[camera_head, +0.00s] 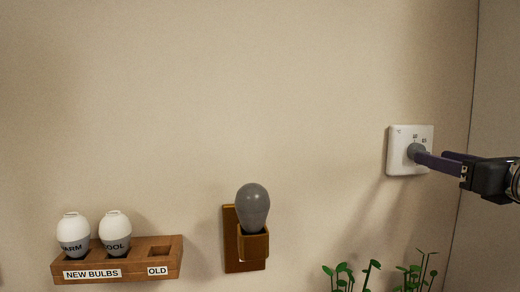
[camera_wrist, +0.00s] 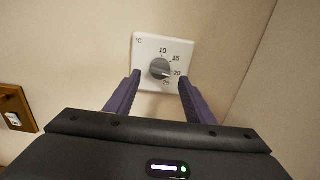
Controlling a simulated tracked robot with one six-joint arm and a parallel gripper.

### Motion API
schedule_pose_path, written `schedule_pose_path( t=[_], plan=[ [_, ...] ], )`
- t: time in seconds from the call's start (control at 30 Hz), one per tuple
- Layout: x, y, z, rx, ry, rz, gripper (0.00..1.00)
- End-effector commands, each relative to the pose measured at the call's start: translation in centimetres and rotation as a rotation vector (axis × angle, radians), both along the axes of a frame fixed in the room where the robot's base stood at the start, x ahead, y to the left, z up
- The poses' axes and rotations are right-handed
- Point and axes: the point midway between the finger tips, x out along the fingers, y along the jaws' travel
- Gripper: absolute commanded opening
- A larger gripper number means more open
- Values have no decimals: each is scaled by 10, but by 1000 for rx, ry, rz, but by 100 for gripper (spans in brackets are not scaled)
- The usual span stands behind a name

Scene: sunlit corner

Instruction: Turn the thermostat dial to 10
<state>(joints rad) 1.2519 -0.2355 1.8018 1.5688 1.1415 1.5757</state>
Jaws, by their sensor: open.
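The thermostat (camera_head: 394,150) is a white square plate on the wall at the right in the head view. In the wrist view the plate (camera_wrist: 141,45) shows °C and the numbers 10, 15, 20 and 25 around a round grey dial (camera_wrist: 160,69). The light pointer mark on the dial points right, close to 20. My gripper (camera_wrist: 160,79) is open, with one purple finger on each side of the dial in the picture. In the head view the fingers reach to the dial (camera_head: 413,150); I cannot tell whether they touch it.
A wooden rack (camera_head: 175,262) labelled NEW BULBS and OLD holds two white-and-grey bulbs at the lower left. A grey bulb (camera_head: 253,205) sits in a wooden wall holder (camera_head: 230,245). Green plants (camera_head: 372,272) stand below the thermostat. The wall corner (camera_head: 470,130) is close on the right.

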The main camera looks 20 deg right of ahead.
Motion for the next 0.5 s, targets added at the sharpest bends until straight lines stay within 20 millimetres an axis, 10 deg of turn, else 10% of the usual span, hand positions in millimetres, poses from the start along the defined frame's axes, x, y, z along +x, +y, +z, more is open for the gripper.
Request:
schedule_pose_path(
  t=[0.5],
  plan=[
    [42,-5,0,0,0,-1,49]
  ],
)
